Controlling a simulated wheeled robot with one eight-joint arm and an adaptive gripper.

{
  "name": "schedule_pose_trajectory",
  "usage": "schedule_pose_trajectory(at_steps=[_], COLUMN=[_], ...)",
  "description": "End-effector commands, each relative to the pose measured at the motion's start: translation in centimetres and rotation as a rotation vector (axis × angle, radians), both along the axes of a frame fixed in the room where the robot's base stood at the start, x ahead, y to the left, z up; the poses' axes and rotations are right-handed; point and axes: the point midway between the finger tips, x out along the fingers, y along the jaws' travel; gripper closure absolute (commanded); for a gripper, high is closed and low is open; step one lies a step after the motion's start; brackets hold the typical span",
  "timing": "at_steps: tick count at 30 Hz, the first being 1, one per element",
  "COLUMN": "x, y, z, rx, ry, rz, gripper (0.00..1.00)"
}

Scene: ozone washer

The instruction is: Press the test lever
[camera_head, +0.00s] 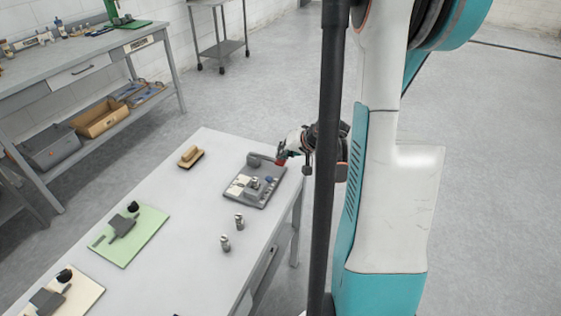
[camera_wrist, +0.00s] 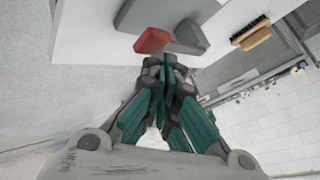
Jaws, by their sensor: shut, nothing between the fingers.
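The test lever's red tip (camera_head: 280,162) shows at the right end of a grey test fixture (camera_head: 250,194) on the white table. In the wrist view, the red lever tip (camera_wrist: 152,41) joins a dark grey part (camera_wrist: 186,36) just beyond my fingertips. My gripper (camera_wrist: 171,61) is shut and empty, its teal and dark fingers together right beside the red tip. In the head view my gripper (camera_head: 284,152) is small, at the fixture's far right corner. I cannot tell whether it touches the lever.
A wooden brush (camera_head: 190,157) lies left of the fixture, and two small metal cylinders (camera_head: 232,232) stand in front of it. A green board (camera_head: 130,236) and a cream board lie further front left. A workbench (camera_head: 75,68) stands behind. My column blocks part of the head view.

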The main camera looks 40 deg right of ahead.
Motion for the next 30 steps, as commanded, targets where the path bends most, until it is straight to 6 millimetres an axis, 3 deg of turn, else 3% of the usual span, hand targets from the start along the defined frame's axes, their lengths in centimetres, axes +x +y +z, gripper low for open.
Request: schedule_pose_trajectory(at_steps=[30], x=[0.0], y=[0.0], z=[-1.1], rx=[0.0], ry=[0.0], rz=[0.0], gripper=[1.0])
